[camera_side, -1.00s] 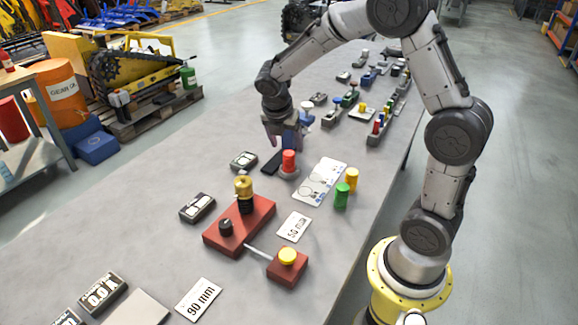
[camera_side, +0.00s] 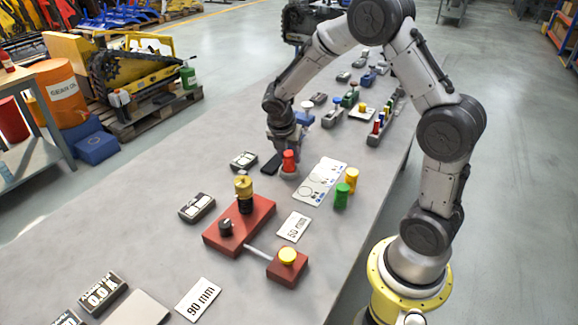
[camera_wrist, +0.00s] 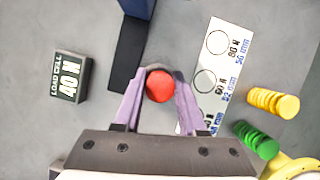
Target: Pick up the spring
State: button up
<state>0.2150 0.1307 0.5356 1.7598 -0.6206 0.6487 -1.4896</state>
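A red spring (camera_side: 289,160) stands upright on a small grey base in the middle of the table. In the wrist view the red spring (camera_wrist: 160,86) shows from above, between the two purple fingers of my gripper (camera_wrist: 160,92). The fingers are apart, one on each side of it; whether they touch it is hard to tell. In the side view my gripper (camera_side: 284,147) is low, just behind the red spring. A yellow spring (camera_side: 351,180) and a green spring (camera_side: 342,196) stand to the right; they also show in the wrist view as yellow (camera_wrist: 272,102) and green (camera_wrist: 256,139) coils.
A printed card (camera_side: 320,179) lies right of the red spring. A display box (camera_side: 244,160) sits left, beside a dark flat plate (camera_wrist: 128,55). A red fixture (camera_side: 240,226) with a yellow-topped post stands in front. Several small fixtures line the far table.

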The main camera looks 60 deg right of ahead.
grip_shut()
jog(key=shift+r, duration=0.1)
